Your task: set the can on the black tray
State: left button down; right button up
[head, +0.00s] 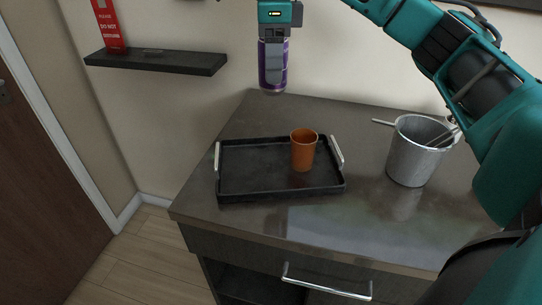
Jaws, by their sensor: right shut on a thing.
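A purple can with a silver bottom (273,70) hangs upright in my right gripper (274,38), which is shut on its upper part. The can is in the air at the top middle of the head view, above the back left of the counter. The black tray (245,188) with two silver handles lies on the counter, lower in the picture. An orange cup (303,152) stands on the tray's right part. The tray's left part is bare. My left gripper is not in view.
A metal ice bucket (408,160) with tongs stands on the counter (340,215) right of the tray. A black wall shelf (157,62) holding a red sign (108,24) is at the left. A drawer handle (327,287) juts out in front.

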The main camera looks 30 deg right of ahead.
aim_at(274, 93)
notch_tip(274, 93, down, 6)
jog(key=shift+s+f+b, duration=0.15)
jog(key=shift+f+b, duration=0.05)
jog(key=shift+b, duration=0.95)
notch_tip(274, 93, down, 13)
jog(key=shift+r, duration=0.1)
jog(key=shift+f, duration=0.2)
jog(key=shift+f, duration=0.25)
jog(key=o, duration=1.2)
jog(key=shift+r, duration=0.1)
